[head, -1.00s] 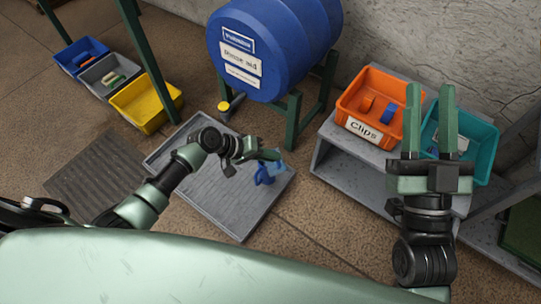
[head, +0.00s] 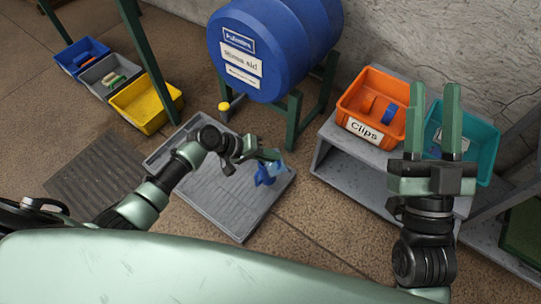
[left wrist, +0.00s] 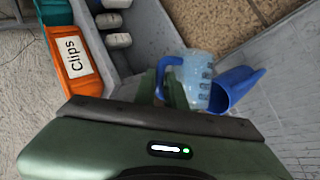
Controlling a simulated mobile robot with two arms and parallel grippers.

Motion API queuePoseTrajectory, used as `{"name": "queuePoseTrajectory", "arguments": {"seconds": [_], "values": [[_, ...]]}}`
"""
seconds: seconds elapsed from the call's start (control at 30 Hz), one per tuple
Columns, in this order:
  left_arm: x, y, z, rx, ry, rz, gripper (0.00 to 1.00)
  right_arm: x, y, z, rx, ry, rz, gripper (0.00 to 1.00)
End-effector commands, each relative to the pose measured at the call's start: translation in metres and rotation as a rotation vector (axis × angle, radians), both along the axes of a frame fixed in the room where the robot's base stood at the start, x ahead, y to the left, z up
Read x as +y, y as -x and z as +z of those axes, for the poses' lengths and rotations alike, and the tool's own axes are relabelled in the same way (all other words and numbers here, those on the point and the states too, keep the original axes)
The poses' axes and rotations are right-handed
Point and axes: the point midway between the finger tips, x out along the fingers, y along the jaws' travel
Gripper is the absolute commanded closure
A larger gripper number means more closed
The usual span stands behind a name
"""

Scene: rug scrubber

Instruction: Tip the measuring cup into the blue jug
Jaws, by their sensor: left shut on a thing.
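The measuring cup (left wrist: 197,80) is clear, with dark markings and a blue handle. My left gripper (left wrist: 165,88) is shut on its handle in the left wrist view. The blue jug (left wrist: 236,88) is right beside the cup, its open mouth showing; I cannot tell whether they touch. In the head view, my left gripper (head: 268,155) is above the grey ribbed tray (head: 215,205), and the cup and jug overlap as a small blue patch. How far the cup is tilted is unclear. My right gripper (head: 433,135) is open and empty in front of the shelf.
A blue drum (head: 275,50) on a green stand is behind the tray, with a yellow-knobbed tap (head: 225,107). An orange Clips bin (head: 372,105) and a teal bin (head: 480,150) sit on a grey shelf at right. Yellow (head: 140,105), grey and blue bins stand at left.

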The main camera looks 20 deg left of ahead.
Motion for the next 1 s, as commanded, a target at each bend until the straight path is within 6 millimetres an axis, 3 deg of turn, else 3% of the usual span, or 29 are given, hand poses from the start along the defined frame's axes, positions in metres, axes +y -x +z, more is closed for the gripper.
{"name": "queuePoseTrajectory", "arguments": {"seconds": [1.0], "values": [[0.004,-0.005,0.002,0.053,0.044,-0.001,1.0,-0.001,0.009,0.01,-0.067,-0.02,0.004,0.64]]}}
